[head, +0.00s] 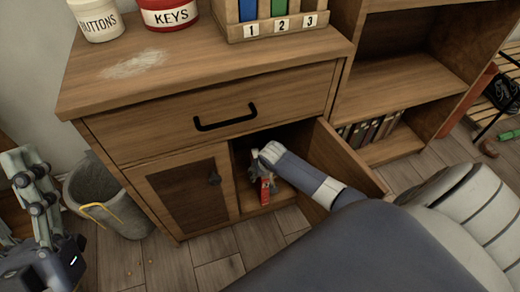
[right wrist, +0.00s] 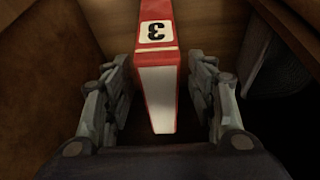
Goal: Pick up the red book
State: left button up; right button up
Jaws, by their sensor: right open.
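The red book (head: 265,193) stands inside the open right compartment of the wooden cabinet. In the right wrist view the red book (right wrist: 157,90) shows its red cover edges, a white label with a 3, and pale page edges. My right gripper (head: 257,172) reaches into the compartment at the book. In the right wrist view my right gripper (right wrist: 160,78) is open, one finger on each side of the book, with gaps between. My left gripper (head: 38,190) is at the left edge, partly cut off, away from the book; its opening is unclear.
The cabinet (head: 210,85) has a drawer above the compartment; its open door (head: 340,165) stands right of my right arm. A bin (head: 108,200) is at the left. Canisters (head: 168,12) and numbered binders (head: 265,20) stand on top. A bookshelf (head: 415,85) is right.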

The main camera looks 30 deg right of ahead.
jog(key=shift+f, duration=0.1)
grip_shut()
jog(key=shift+w, duration=0.1)
dwell(0.4)
